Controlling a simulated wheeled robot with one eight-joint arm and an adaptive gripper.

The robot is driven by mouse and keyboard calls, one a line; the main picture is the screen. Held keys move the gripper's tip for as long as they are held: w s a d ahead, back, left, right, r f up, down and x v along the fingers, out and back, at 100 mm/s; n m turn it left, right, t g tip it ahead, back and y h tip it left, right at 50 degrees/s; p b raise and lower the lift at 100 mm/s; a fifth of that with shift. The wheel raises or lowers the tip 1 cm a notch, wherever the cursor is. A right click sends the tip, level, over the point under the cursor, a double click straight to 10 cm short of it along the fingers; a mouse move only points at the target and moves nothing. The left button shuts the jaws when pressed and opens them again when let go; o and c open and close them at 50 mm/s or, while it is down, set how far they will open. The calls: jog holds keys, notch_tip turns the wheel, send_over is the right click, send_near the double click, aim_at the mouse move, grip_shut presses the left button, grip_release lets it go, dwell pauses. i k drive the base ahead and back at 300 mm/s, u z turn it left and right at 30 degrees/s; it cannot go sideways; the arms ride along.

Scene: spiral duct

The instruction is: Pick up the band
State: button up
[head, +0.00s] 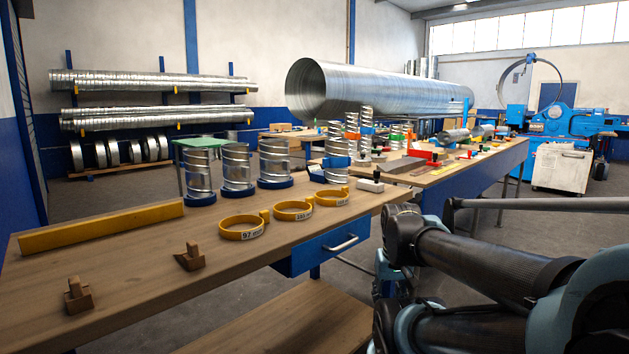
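Three yellow ring-shaped bands lie flat in a row on the wooden workbench (130,262). The nearest band (231,233) has a white label that seems to read 97 mm. A middle band (283,216) and a far band (322,202) also carry labels, too small to read surely. Each band has a small tab on its rim. The picture does not show which one is meant. My folded arm fills the lower right, to the right of the bands and apart from them. I cannot make out my gripper's fingers in this view.
Metal duct pieces on blue bases (238,190) stand behind the bands. A long yellow bar (103,229) and two small wooden blocks (190,258) (78,296) lie to the left. A blue drawer (325,247) sits below the bench edge. Bare tabletop lies in front of the bands.

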aim_at(309, 203)
jog(key=u, duration=3.4)
jog(key=k, duration=2.2)
jog(key=z, duration=1.4)
